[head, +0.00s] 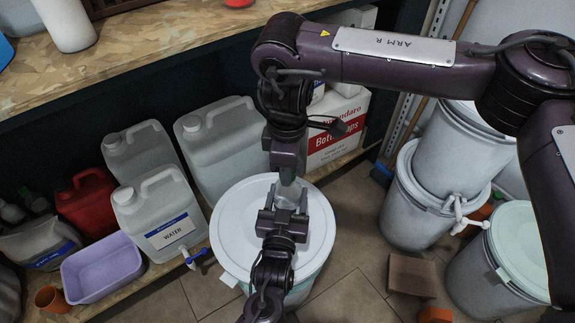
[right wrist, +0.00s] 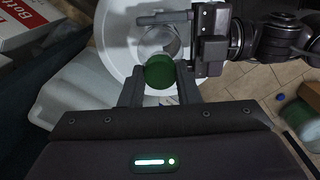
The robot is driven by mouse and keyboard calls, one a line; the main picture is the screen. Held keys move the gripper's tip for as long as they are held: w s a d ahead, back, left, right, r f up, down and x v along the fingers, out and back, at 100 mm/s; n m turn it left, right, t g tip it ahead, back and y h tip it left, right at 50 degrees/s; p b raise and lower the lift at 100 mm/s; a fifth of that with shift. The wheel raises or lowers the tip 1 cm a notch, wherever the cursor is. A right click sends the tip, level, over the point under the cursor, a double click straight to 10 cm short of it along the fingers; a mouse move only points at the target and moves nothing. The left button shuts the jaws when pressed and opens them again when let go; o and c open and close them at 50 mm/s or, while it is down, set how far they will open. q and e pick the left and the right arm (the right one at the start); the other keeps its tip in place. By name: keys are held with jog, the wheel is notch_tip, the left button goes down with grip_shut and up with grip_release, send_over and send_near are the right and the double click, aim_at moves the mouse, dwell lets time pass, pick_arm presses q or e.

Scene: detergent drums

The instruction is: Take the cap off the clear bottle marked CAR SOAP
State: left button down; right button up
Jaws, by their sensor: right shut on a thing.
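The clear bottle (head: 289,193) is between my two grippers, over a drum's white lid; I cannot tell whether it touches the lid. Its CAR SOAP marking cannot be read. In the right wrist view, the bottle's clear body (right wrist: 158,43) shows behind its green cap (right wrist: 160,72). My right gripper (head: 287,172) comes from above and is shut on the cap, one finger on each side in the right wrist view (right wrist: 159,82). My left gripper (head: 286,200) comes from the bottom of the head view, its fingers around the bottle's body. One left finger is partly hidden in the right wrist view.
The white drum lid (head: 232,225) lies under both grippers. Jugs, including one marked WATER (head: 158,215), and a lilac tub (head: 103,267) stand at the left. A white-and-red box (head: 340,130) is behind. Stacked drums (head: 440,190) stand right. A wooden shelf (head: 150,45) runs above.

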jog(key=n, duration=1.3)
jog(key=shift+n, duration=0.3)
jog(key=n, duration=0.6)
jog(key=shift+n, duration=0.3)
jog(key=n, duration=0.6)
jog(key=shift+r+n, duration=0.1)
jog(key=shift+n, duration=0.2)
jog(key=n, duration=0.8)
jog(key=shift+n, duration=0.4)
jog(key=n, duration=0.4)
jog(key=shift+n, duration=0.3)
jog(key=n, duration=0.4)
jog(key=shift+n, duration=0.3)
